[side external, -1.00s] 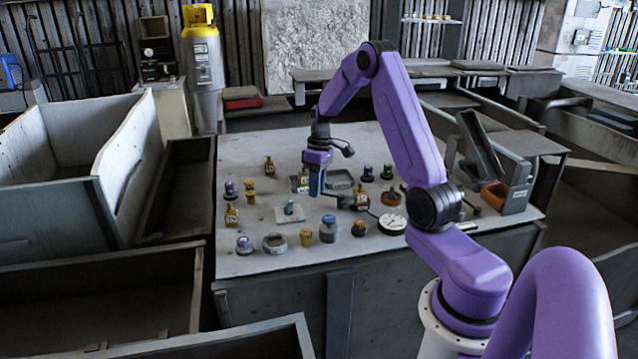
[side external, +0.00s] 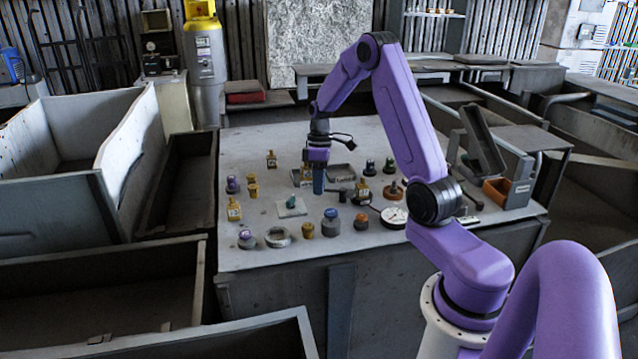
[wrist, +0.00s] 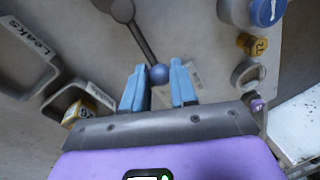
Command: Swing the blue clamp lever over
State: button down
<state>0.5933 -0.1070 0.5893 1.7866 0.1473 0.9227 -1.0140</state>
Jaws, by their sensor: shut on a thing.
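The clamp lever shows in the wrist view as a dark rod (wrist: 143,42) ending in a blue ball knob (wrist: 160,74). The rod runs up to a grey pivot end (wrist: 122,10) at the top edge. My gripper (wrist: 159,84) has its light-blue fingers on either side of the knob and is shut on it. In the side view my gripper (side external: 318,190) points straight down, low over the table. There the knob is hidden behind the fingers, and only a short dark piece beside them shows.
A dial gauge (side external: 395,217) lies to the right on the table (side external: 275,150). A blue-topped jar (side external: 331,222), a grey ring (side external: 277,237) and other small parts stand in front. Open trays, one labelled LEAKS (wrist: 25,60), lie close by. A plate (side external: 291,207) lies to the left.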

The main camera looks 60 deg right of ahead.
jog(key=c, duration=0.9)
grip_release()
notch_tip(320, 180, up, 17)
jog(key=w+d, duration=0.1)
jog(key=d, duration=0.2)
jog(key=shift+w, duration=0.15)
jog(key=shift+r, duration=0.1)
jog(key=s+a+f+n+h, duration=0.1)
jog(key=s+a+n, duration=0.15)
jog(key=a, duration=0.95)
jog(key=s+a+f+n, duration=0.1)
jog(key=s+a, duration=0.2)
jog(key=a, duration=0.8)
jog(key=s+a+f+n, duration=0.2)
jog(key=s+a, duration=0.1)
jog(key=s, duration=0.8)
jog(key=s+a+f+n+t, duration=0.1)
jog(key=s+a+f+n, duration=0.1)
jog(key=s, duration=1)
jog(key=a+f, duration=0.1)
jog(key=a, duration=0.1)
jog(key=shift+s+a+f+h, duration=0.2)
jog(key=shift+a+f+h, duration=0.1)
jog(key=shift+f, duration=0.05)
